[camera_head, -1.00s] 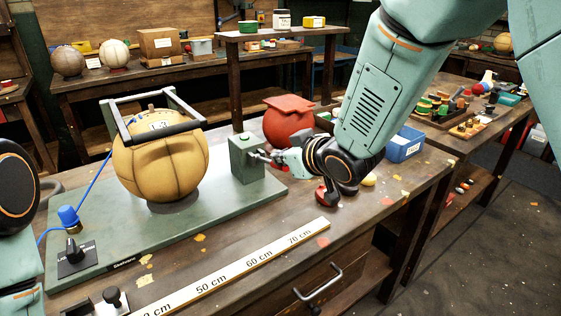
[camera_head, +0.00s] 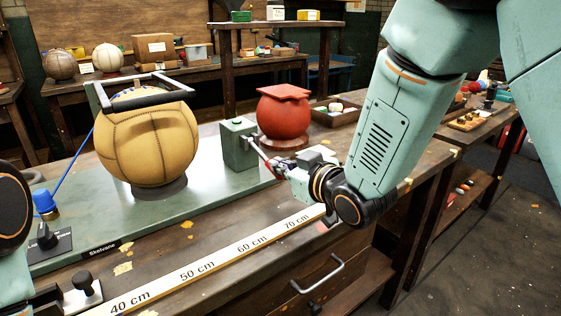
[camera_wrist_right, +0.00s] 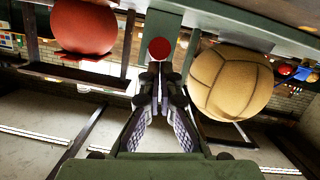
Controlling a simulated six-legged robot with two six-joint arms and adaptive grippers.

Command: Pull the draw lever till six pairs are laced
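The tan leather ball (camera_head: 150,145) sits under a black-and-green frame (camera_head: 145,98) on the green machine base (camera_head: 190,205); blue lacing shows at its top. The draw lever (camera_head: 261,156) sticks out from a green block (camera_head: 238,145) right of the ball and slants down toward the front right. My right gripper (camera_head: 277,168) is at its outer end. In the right wrist view, the gripper (camera_wrist_right: 157,78) has its fingers close together on the lever, whose round red end (camera_wrist_right: 159,49) shows just beyond the fingertips. My left gripper is out of view; only part of that arm shows.
A red ball-like piece (camera_head: 283,115) stands behind the block. A ruler strip (camera_head: 220,258) runs along the bench front. A blue-capped knob (camera_head: 45,203) and a black switch (camera_head: 47,238) are at left. Shelves with balls and boxes stand behind.

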